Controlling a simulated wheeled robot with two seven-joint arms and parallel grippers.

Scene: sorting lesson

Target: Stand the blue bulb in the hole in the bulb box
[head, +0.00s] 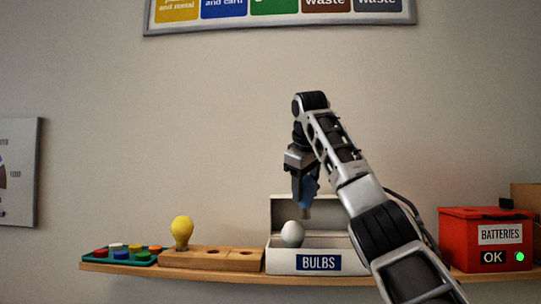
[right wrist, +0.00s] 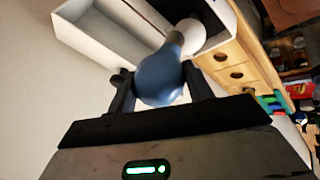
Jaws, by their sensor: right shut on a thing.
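My right gripper (head: 306,186) is shut on the blue bulb (head: 310,188) and holds it above the bulb box (head: 284,264). The right wrist view shows the blue bulb (right wrist: 161,80) between the two fingers, with its narrow end pointing away toward the box. The bulb box is white, with a raised lid and a BULBS label. A white bulb (head: 292,234) stands in its left part; it also shows in the right wrist view (right wrist: 190,34). The hole itself cannot be made out. My left gripper is not in view.
On the shelf (head: 200,277), left of the box, a wooden block (head: 228,258) with holes bears a yellow bulb (head: 182,231). Further left is a green tray (head: 127,261) of coloured pieces. A red batteries box (head: 457,240) stands at the right.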

